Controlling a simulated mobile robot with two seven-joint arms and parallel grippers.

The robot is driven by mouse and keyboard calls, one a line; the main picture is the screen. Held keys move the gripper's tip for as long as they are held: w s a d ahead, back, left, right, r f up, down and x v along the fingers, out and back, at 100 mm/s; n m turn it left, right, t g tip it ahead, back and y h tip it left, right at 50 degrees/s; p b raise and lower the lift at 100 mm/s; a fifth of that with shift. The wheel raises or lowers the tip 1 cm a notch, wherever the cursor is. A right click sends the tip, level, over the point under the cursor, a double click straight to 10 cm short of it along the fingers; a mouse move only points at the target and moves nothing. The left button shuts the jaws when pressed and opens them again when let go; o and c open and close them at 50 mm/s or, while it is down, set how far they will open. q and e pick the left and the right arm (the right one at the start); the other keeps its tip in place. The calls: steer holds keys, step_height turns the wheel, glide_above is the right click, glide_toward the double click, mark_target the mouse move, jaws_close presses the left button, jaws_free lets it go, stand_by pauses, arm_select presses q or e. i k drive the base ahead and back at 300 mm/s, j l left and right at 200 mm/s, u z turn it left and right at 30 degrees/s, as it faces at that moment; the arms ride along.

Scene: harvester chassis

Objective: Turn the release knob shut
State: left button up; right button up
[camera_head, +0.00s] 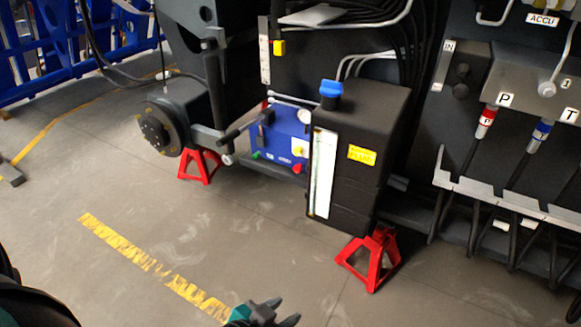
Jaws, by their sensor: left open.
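A blue hand-pump unit (282,138) sits on the chassis at the centre of the head view. Its front carries a few small coloured knobs: a red one (297,168), a green one (256,155) and a yellow one (299,151). I cannot tell which is the release knob or how far it is turned. A dark lever handle (233,133) sticks out to the left of the unit. My left gripper (284,309) is open at the bottom edge, over the floor, well apart from the unit. My right gripper is not in view.
A black tank (355,185) with a blue cap (331,88) stands right of the unit. Red stands (370,260) (199,166) support the chassis. A wheel hub (160,130) projects at left. Hoses hang at right. The floor in front is clear.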

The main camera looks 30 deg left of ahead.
mark_target(297, 168)
steer(key=i+j, duration=0.15)
steer(key=j, duration=0.3)
steer(key=i+j, duration=0.1)
steer(key=j, duration=0.35)
steer(key=i+j, duration=0.15)
steer(key=j, duration=0.35)
steer(key=i+j, duration=0.15)
steer(key=j, duration=0.3)
steer(key=i+j+z, duration=0.1)
steer(key=j, duration=0.35)
steer(key=i+j, duration=0.1)
steer(key=j, duration=0.35)
steer(key=i+j, duration=0.15)
steer(key=j, duration=0.35)
steer(key=i+j, duration=0.1)
steer(key=j, duration=0.35)
steer(key=i+j, duration=0.55)
